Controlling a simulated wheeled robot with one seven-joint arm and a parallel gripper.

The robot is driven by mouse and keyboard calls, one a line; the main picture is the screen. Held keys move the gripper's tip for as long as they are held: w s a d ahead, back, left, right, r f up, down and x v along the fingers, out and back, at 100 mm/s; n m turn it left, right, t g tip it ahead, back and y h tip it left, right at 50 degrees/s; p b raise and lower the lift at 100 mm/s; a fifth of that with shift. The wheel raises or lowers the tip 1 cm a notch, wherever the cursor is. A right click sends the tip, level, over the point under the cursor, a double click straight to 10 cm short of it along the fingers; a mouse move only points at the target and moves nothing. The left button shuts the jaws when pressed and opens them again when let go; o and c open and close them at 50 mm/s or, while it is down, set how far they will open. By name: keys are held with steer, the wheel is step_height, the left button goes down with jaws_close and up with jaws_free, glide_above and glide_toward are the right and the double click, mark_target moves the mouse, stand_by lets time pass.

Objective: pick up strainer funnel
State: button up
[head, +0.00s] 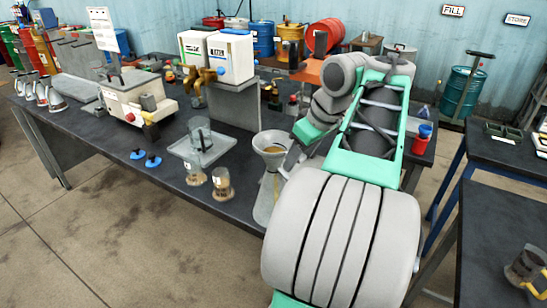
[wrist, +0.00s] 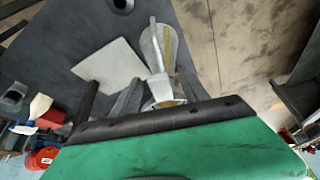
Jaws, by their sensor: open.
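The strainer funnel (head: 272,146) is a grey cone with a wide round mouth and a brownish inside. I cannot tell whether a finger touches the funnel.
White jugs (head: 231,57) stand on a grey stand behind. A white machine (head: 138,96) and metal jugs (head: 50,94) are farther left.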

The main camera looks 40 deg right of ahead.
steer(key=b+x, duration=0.1)
steer(key=x, duration=0.2)
steer(key=shift+w+f, duration=0.15)
steer(key=shift+f, duration=0.15)
jaws_close()
steer(key=shift+r, duration=0.1)
stand_by(0.4)
